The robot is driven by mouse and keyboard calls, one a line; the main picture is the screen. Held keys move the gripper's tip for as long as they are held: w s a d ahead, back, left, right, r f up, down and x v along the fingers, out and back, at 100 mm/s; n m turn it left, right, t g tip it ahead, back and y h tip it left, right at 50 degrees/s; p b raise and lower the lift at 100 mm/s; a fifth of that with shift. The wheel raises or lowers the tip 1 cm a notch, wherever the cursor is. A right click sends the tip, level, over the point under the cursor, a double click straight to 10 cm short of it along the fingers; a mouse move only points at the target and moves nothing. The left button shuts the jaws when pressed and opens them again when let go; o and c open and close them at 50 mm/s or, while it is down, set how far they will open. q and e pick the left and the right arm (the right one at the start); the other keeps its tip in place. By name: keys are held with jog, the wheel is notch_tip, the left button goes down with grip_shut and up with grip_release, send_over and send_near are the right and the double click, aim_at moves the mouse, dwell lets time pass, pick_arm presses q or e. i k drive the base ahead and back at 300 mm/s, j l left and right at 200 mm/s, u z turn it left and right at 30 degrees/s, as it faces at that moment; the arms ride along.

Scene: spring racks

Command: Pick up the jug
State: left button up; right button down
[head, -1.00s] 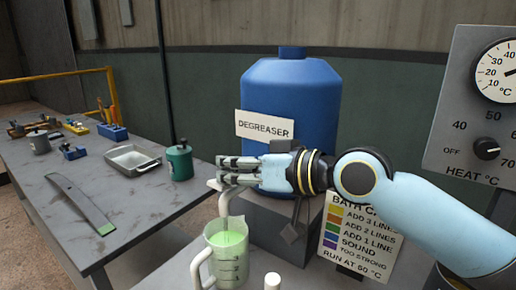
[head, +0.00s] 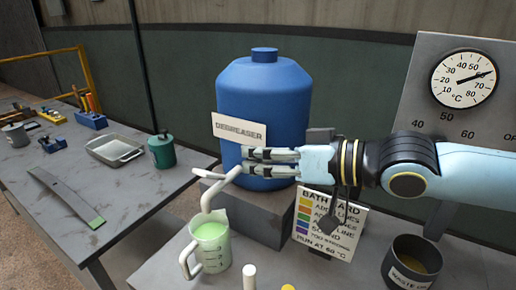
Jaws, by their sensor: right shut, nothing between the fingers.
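The jug (head: 212,254) is a clear measuring jug with a pale handle on its left and green liquid inside. It stands upright on the grey bench below the pale spout (head: 222,187) of the blue degreaser drum (head: 264,95). My right gripper (head: 243,161) comes in from the right, in front of the drum's lower part and by the top of the spout. It is shut and empty, above the jug and apart from it. Whether it touches the spout I cannot tell. My left gripper is not in view.
A white upright cylinder (head: 249,277) stands right of the jug. A bath card (head: 328,226) and a dark waste pot (head: 412,262) stand farther right. The left table holds a tray (head: 116,150), a green canister (head: 162,151) and a spring strip (head: 64,196).

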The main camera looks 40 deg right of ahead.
aim_at(211, 244)
jog(key=k+j, duration=1.2)
jog(key=j, duration=0.1)
